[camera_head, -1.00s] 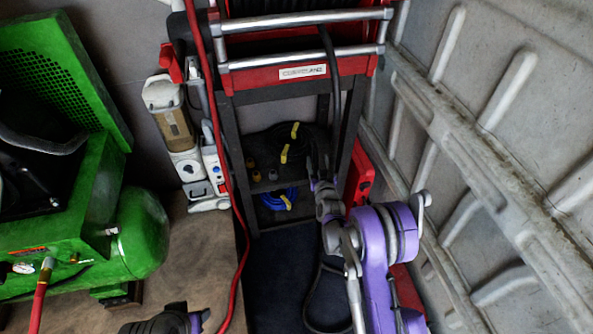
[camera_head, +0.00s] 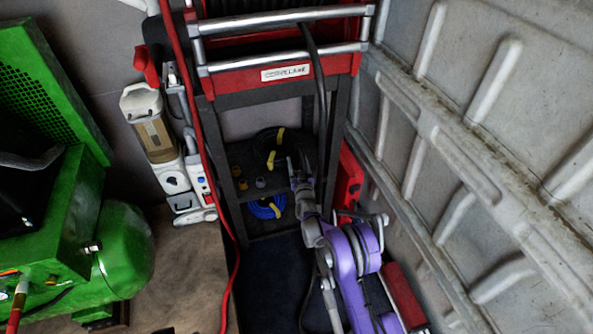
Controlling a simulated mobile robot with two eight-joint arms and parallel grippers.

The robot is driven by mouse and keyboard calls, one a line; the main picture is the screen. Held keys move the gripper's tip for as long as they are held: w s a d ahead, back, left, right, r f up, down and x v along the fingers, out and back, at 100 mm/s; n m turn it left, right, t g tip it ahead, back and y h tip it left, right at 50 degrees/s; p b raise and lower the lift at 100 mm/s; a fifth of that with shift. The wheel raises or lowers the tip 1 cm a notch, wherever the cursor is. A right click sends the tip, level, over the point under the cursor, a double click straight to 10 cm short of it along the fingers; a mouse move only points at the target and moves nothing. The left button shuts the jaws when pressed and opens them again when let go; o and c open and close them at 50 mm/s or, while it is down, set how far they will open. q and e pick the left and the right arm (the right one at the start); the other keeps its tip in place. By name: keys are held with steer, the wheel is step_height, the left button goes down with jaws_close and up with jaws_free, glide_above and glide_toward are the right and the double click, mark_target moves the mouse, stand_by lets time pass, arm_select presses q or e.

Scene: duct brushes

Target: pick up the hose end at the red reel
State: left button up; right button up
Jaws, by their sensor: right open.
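The red reel (camera_head: 336,66) sits at the top of a dark frame, behind two metal bars. A black hose (camera_head: 317,62) comes off the reel, passes over the lower bar and hangs down in front of the frame. My right gripper (camera_head: 298,166) is open in front of the frame's shelves, at the lower part of the hanging hose. The hose's end is hard to make out there, and I cannot tell whether the gripper touches it. My left gripper is out of view.
A green compressor (camera_head: 120,250) stands at the left. A white device (camera_head: 150,125) and a red hose (camera_head: 204,140) are beside the frame. Coiled blue (camera_head: 266,207) and black cables lie on the shelves. A ribbed grey wall (camera_head: 480,150) closes the right side.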

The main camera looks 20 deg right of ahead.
steer(key=shift+w+d, duration=0.15)
steer(key=shift+w, duration=1)
jaws_close()
stand_by(0.5)
